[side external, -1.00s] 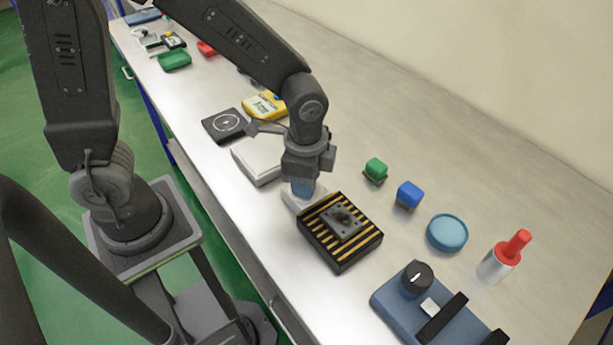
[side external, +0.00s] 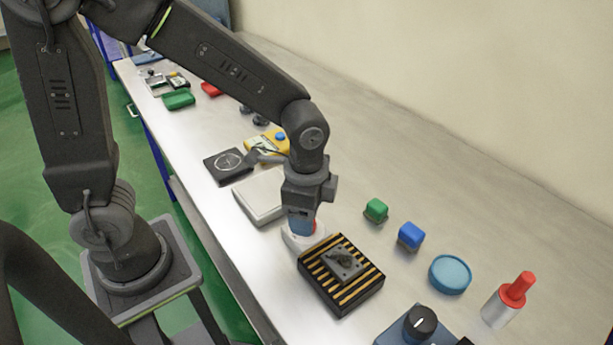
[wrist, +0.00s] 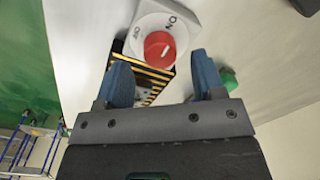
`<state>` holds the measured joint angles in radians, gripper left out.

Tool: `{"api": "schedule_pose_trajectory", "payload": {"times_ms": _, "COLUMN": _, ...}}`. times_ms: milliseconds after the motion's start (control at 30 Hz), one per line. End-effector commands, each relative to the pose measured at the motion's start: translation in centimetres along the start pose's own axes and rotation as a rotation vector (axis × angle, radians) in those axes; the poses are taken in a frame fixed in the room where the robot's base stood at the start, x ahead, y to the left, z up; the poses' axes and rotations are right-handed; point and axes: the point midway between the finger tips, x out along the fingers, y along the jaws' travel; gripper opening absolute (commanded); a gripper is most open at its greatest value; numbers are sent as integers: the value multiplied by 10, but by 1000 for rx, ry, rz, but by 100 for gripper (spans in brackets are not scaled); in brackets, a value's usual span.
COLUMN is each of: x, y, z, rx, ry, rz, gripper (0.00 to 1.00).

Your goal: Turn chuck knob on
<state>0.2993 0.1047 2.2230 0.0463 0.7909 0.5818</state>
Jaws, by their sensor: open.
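The chuck knob is a red round knob (wrist: 158,46) on a white round dial printed with ON and OFF. A short pale mark shows on the red cap; which label it points at is hard to tell. In the wrist view my gripper (wrist: 161,60) is open, with one blue finger on each side of the knob's near edge and gaps showing. In the side view my gripper (side external: 301,225) points down over the white dial (side external: 296,240), with a little red showing beside the fingers. The dial adjoins the black chuck (side external: 343,298) with gold stripes, which bears a grey metal part (side external: 345,264).
A white box (side external: 258,195), a black pad (side external: 228,165) and a yellow device lie left of my gripper. A green cube (side external: 376,209), a blue cube (side external: 410,236), a blue round lid (side external: 450,274) and a red-topped cylinder (side external: 508,302) stand to the right. A black knob (side external: 420,323) is at front right.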

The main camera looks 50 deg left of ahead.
Motion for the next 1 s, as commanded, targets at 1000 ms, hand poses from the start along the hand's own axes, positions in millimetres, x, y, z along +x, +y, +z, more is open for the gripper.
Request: {"api": "schedule_pose_trajectory", "payload": {"times_ms": 1000, "x": -111, "y": 0, "z": 1, "rx": -6, "ry": 4, "rz": -2, "gripper": 62}}
